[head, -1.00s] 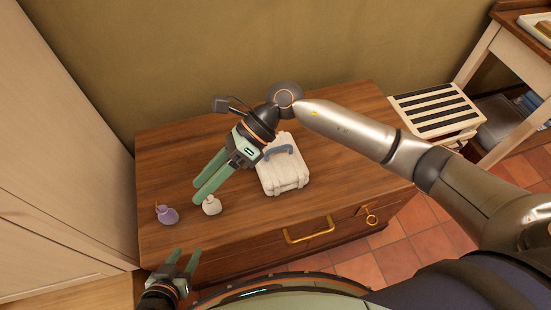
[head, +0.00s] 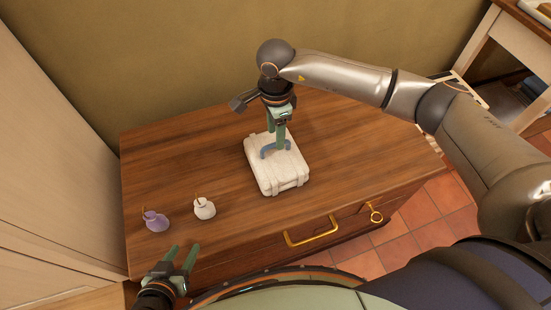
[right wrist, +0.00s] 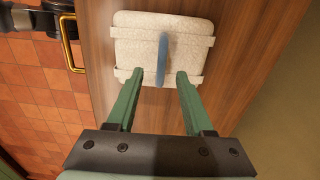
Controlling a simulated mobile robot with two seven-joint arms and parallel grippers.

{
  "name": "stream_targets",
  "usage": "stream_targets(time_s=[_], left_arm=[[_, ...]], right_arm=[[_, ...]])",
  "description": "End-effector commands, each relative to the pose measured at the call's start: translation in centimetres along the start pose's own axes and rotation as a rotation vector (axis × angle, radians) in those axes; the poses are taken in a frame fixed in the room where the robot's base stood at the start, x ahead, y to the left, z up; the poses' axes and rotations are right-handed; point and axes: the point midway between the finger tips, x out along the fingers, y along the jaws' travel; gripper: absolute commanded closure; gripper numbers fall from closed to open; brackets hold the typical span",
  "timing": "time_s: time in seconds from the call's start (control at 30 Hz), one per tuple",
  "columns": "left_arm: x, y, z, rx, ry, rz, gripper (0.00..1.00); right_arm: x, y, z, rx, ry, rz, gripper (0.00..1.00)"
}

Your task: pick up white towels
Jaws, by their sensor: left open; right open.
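The white towels (head: 280,170) lie as a folded, strapped bundle on the wooden chest top, with a blue-grey handle (head: 270,149) across the upper side. They also show in the right wrist view (right wrist: 190,42), with the handle (right wrist: 162,60) standing between the lines of the fingers. My right gripper (head: 277,146) is open and points down over the bundle at the handle. In the right wrist view its green fingertips (right wrist: 160,76) lie on either side of the handle's near end; contact cannot be told. My left gripper (head: 182,252) is open and empty at the chest's front left edge.
A purple bottle (head: 156,221) and a white bottle (head: 204,208) stand on the left of the chest top (head: 190,160). A pale wardrobe panel is at left. The right of the top is clear.

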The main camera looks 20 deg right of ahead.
Motion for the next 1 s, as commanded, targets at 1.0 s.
stream_targets(time_s=[1.0], left_arm=[[0.4,-0.4,0.3,0.002,0.004,-0.006,0.50]], right_arm=[[5.2,-0.2,0.0,0.000,-0.002,0.000,0.86]])
